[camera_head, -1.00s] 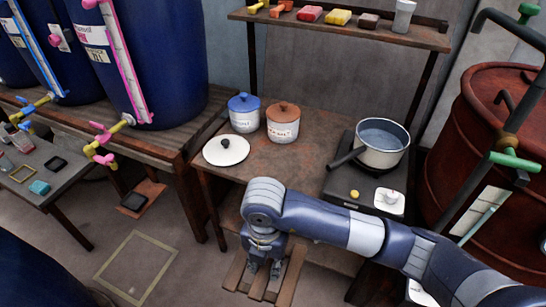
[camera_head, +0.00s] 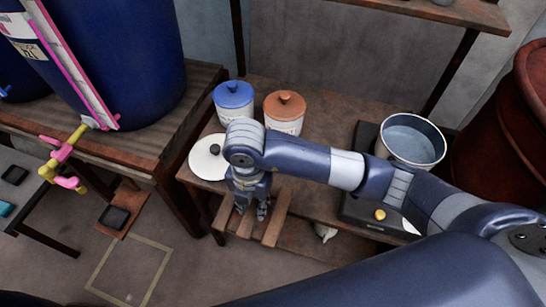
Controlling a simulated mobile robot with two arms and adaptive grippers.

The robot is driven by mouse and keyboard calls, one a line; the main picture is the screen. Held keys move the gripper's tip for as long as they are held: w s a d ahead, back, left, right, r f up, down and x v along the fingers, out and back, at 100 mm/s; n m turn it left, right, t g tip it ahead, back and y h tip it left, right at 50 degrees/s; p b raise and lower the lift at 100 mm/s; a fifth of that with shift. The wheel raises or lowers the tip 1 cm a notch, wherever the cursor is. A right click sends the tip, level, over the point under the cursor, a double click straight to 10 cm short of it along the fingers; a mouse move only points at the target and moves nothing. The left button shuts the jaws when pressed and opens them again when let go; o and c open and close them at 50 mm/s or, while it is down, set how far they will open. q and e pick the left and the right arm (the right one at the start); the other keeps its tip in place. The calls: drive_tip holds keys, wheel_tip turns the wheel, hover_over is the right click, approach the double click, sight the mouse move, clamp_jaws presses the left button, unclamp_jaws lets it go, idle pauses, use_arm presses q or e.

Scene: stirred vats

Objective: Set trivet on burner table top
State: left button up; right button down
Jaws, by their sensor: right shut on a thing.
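A slatted wooden trivet (camera_head: 273,222) hangs from my right gripper (camera_head: 251,211), whose fingers point down and are shut on it. It overlaps the front edge of the brown burner table (camera_head: 335,122) in the picture; its exact height above or in front of the edge is hard to judge. My right forearm crosses over the table and hides part of its top. My left gripper is not in view.
A white lid (camera_head: 204,160), a blue-lidded pot (camera_head: 233,97) and an orange-lidded pot (camera_head: 284,109) stand at the table's left. A pan of liquid (camera_head: 411,140) sits on the burner (camera_head: 359,208) at right. Bare tabletop shows between.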

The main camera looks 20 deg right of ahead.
drive_tip(key=w+d, duration=0.3)
drive_tip(key=w, duration=0.1)
drive_tip(key=w+d+f+p, duration=0.1)
drive_tip(key=w+d, duration=0.2)
drive_tip(key=w, duration=0.1)
drive_tip(key=w+d+p, duration=0.1)
drive_tip(key=w+d, duration=0.2)
drive_tip(key=w, duration=0.1)
drive_tip(key=shift+d+f, duration=0.2)
drive_tip(key=shift+d, duration=0.2)
wheel_tip(320, 180, down, 3)
drive_tip(key=shift+f+p, duration=0.2)
drive_tip(key=shift+p, duration=0.25)
drive_tip(key=shift+f, duration=0.1)
drive_tip(key=shift+f, duration=0.15)
drive_tip(key=c, duration=1.2)
unclamp_jaws()
drive_tip(key=shift+c, duration=0.2)
